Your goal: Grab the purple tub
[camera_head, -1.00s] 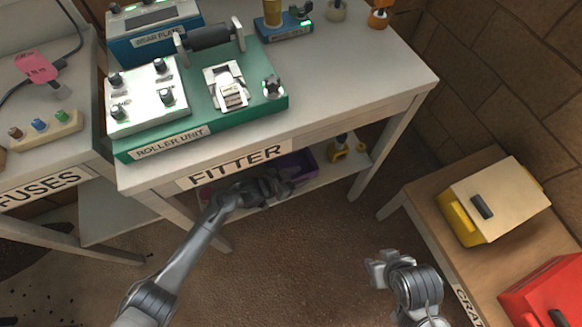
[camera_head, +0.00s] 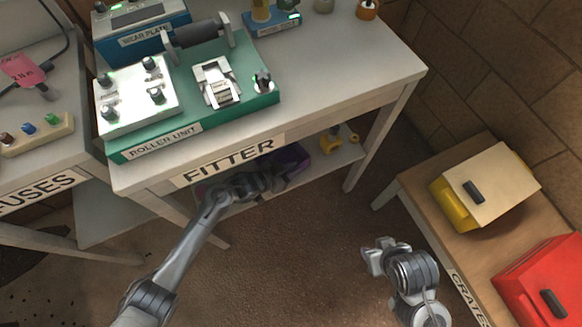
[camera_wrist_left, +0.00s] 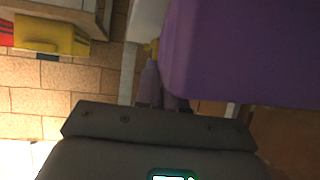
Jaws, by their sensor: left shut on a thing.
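The purple tub (camera_head: 292,160) is on the lower shelf under the FITTER table, partly hidden by my left gripper and the tabletop. My left gripper (camera_head: 282,181) reaches in under the table edge at the tub's front and is shut on it. In the left wrist view the tub's purple wall (camera_wrist_left: 245,50) fills the upper right, right up against the gripper.
The FITTER table (camera_head: 330,95) carries a green roller unit (camera_head: 190,130); its legs and top edge surround the shelf opening. A yellow object (camera_head: 335,142) sits on the shelf right of the tub. A crate table (camera_head: 420,190) with yellow and red crates stands right. Floor between is clear.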

